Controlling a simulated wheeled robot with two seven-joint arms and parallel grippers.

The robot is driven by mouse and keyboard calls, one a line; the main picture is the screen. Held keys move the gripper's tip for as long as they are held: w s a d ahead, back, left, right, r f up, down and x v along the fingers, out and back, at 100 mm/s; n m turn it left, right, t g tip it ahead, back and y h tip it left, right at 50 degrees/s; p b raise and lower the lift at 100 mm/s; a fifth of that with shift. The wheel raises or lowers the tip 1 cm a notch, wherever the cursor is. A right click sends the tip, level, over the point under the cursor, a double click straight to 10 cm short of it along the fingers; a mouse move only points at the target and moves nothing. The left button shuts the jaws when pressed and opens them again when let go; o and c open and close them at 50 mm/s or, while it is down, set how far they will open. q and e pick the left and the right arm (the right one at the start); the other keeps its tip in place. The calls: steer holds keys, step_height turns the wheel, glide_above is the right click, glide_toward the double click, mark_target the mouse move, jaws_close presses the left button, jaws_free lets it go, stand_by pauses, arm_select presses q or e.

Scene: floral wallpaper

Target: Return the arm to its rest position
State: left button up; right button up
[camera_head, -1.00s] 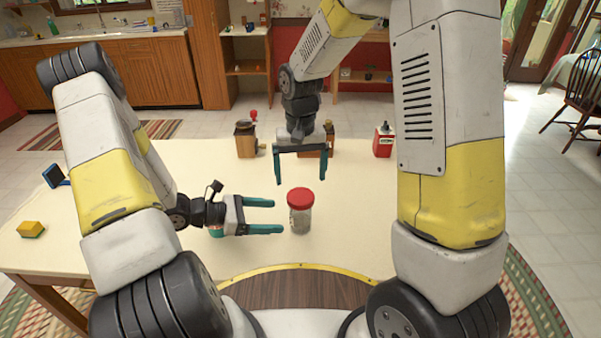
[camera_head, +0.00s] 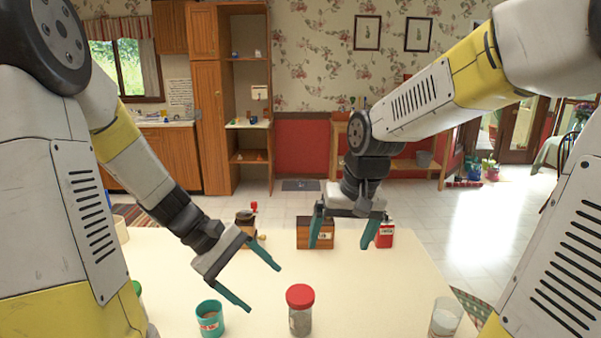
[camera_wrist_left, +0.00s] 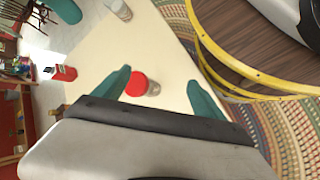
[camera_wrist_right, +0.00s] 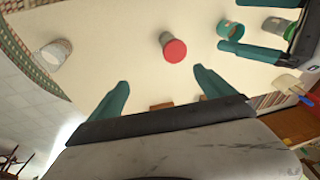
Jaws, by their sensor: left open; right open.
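My left gripper (camera_head: 265,289) is open and empty, in the air above the table's left-middle, its fingers pointing down and right. The left wrist view also shows its spread fingers (camera_wrist_left: 158,78), with nothing between them touching. My right gripper (camera_head: 338,247) is open and empty, fingers pointing down, in front of the wooden box from the head view. The right wrist view shows its fingers (camera_wrist_right: 160,77) spread over the table. A jar with a red lid (camera_head: 299,295) stands upright on the cream table (camera_head: 370,295), apart from both grippers.
A teal cup (camera_head: 209,320) stands left of the jar and a clear glass (camera_head: 445,318) at the right. At the table's far side are a coffee grinder (camera_head: 246,224), a wooden box (camera_head: 316,240) and a red tin (camera_head: 385,236). Table between jar and glass is clear.

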arm_select(q)
steer(key=s+a+r+m+t+y, duration=0.2)
steer(key=s+r+m+t+y, duration=0.1)
steer(key=r, duration=0.4)
steer(key=s+a+r+m+t+y, duration=0.2)
steer(key=s+r+m+t+y, duration=0.1)
steer(key=r, duration=0.4)
steer(key=s+m, duration=0.1)
steer(key=m, duration=0.1)
steer(key=shift+a+r+m, duration=0.2)
steer(key=shift+a+m, duration=0.2)
arm_select(e)
steer(key=s+d+r+t, duration=0.1)
steer(key=s+d+r, duration=0.2)
steer(key=s, duration=0.2)
steer(key=s+d+r+t, duration=0.2)
steer(key=s+d+r, duration=0.1)
steer(key=s, duration=0.3)
steer(key=shift+m+t, duration=0.3)
